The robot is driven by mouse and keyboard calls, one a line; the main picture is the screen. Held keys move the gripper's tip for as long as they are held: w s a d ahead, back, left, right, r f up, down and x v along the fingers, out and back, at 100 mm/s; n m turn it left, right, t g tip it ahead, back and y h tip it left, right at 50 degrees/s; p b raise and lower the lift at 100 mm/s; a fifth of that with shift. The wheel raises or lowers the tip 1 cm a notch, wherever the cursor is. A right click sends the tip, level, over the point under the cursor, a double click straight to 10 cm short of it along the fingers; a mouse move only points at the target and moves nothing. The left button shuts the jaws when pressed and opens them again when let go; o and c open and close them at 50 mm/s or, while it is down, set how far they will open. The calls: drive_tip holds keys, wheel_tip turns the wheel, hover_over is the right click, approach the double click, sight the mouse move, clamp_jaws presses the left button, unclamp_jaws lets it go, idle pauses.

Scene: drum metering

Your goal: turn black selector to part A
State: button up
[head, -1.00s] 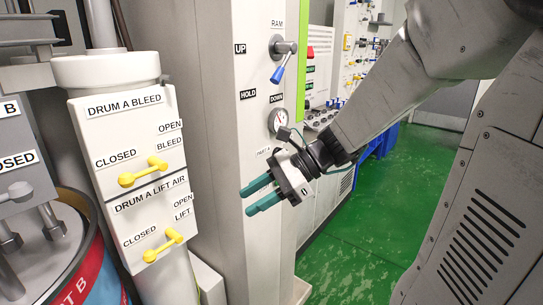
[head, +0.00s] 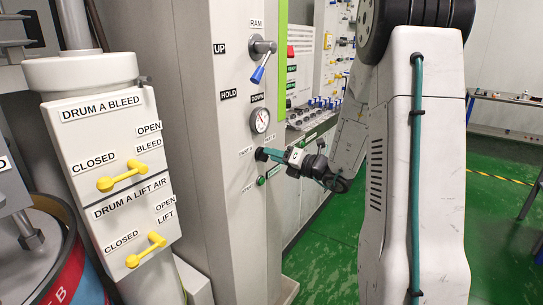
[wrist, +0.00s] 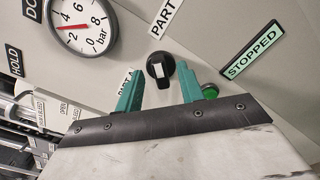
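The black selector (wrist: 160,66) is a round knob with a white mark on the pale panel, upper middle in the wrist view. In the head view it is a small dark knob (head: 261,155) below the gauge. My gripper (wrist: 158,70) has its two green fingers apart, one on each side of the selector, with a gap showing on both sides. In the head view my gripper (head: 271,155) points left at the selector. A part A label (wrist: 124,84) is partly hidden by the left finger. Another PART label (wrist: 166,17) is cut off at the top edge.
A pressure gauge (wrist: 83,24) is up left of the selector. A green button (wrist: 210,91) sits by the STOPPED label (wrist: 252,50), close to the right finger. A blue-tipped ram lever (head: 261,59) is higher on the panel. Yellow drum A valve handles (head: 121,175) stand left.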

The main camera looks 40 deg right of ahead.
drive_tip(key=shift+w+a, duration=0.25)
drive_tip(key=shift+w, duration=0.45)
clamp_jaws()
